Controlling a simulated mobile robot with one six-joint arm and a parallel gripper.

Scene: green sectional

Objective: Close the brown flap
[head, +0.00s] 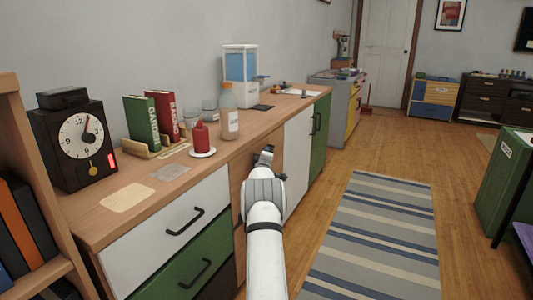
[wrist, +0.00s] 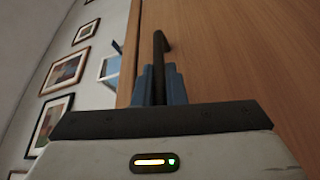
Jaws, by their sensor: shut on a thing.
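The brown wooden flap (head: 240,170) is in the long sideboard's front in the head view, between a white drawer and a white door. My arm hides much of it. My gripper (head: 264,157) is at the flap's front. In the wrist view the flap (wrist: 235,60) fills the right side. There the blue fingers of my gripper (wrist: 159,85) are shut around the flap's dark bar handle (wrist: 159,50). I cannot tell how far open the flap stands.
The sideboard top (head: 95,225) holds a clock (head: 75,140), books, a red candle (head: 200,137), a bottle (head: 229,115) and a water dispenser (head: 240,65). A striped rug (head: 380,230) lies on the clear floor to the right. A green cabinet (head: 505,180) stands far right.

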